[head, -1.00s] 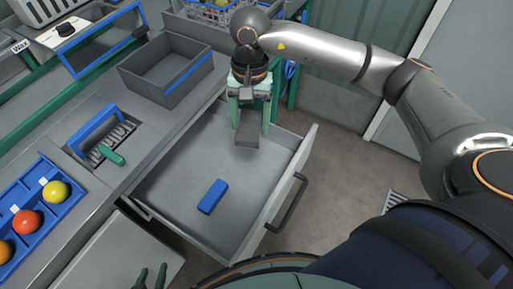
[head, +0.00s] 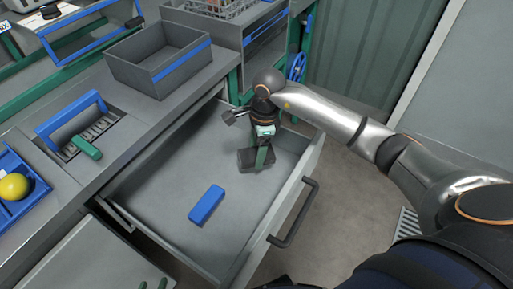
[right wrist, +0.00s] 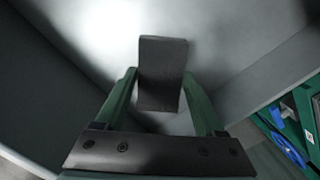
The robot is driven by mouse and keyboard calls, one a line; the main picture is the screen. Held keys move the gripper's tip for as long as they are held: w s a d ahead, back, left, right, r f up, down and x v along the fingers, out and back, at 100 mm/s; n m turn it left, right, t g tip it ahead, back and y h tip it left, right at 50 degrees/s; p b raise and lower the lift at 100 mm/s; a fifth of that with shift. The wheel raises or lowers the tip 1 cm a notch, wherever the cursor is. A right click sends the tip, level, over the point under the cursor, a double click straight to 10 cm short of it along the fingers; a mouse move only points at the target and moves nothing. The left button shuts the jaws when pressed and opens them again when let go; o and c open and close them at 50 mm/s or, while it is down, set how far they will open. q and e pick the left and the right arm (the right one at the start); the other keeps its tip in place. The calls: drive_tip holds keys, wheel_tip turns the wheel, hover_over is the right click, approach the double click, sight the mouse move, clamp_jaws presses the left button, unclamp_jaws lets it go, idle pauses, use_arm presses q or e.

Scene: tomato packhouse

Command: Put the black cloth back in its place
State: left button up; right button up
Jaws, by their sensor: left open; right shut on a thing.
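The black cloth (head: 249,160) is a small dark folded pad, held over the back part of the open drawer (head: 160,205). My right gripper (head: 262,158) is shut on it. In the right wrist view the black cloth (right wrist: 162,72) sits between the two green fingers of my right gripper (right wrist: 160,85), with the pale drawer floor beyond. I cannot tell whether the cloth touches the drawer floor.
A blue block (head: 206,204) lies in the drawer, nearer the front. An empty grey bin (head: 125,67) and a blue-framed recess with a green-handled tool (head: 86,147) are on the counter. The drawer's raised walls and handle (head: 293,212) stand at the right.

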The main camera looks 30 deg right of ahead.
wheel_tip(320, 180, down, 3)
drive_tip(key=shift+f+b, duration=0.1)
drive_tip(key=shift+b, duration=0.9)
drive_tip(key=shift+f, duration=0.2)
drive_tip(key=shift+f+b, duration=0.5)
drive_tip(key=shift+b, duration=0.1)
use_arm(q)
drive_tip(key=w+r+m+t, duration=0.1)
drive_tip(key=w+r+t, duration=0.3)
drive_tip(key=w+r, duration=0.2)
drive_tip(key=shift+a+r+t+h, duration=0.3)
drive_tip(key=shift+a+r+h, duration=0.1)
drive_tip(key=shift+r, duration=0.35)
use_arm(e)
drive_tip(key=shift+f, duration=0.2)
use_arm(q)
drive_tip(key=shift+s+f, duration=0.1)
drive_tip(key=shift+s+f, duration=0.15)
drive_tip(key=shift+f, duration=0.25)
use_arm(e)
drive_tip(key=shift+f, duration=0.15)
use_arm(q)
drive_tip(key=shift+f+b, duration=0.2)
drive_tip(key=shift+b, duration=0.35)
use_arm(e)
drive_tip(key=shift+f, duration=0.35)
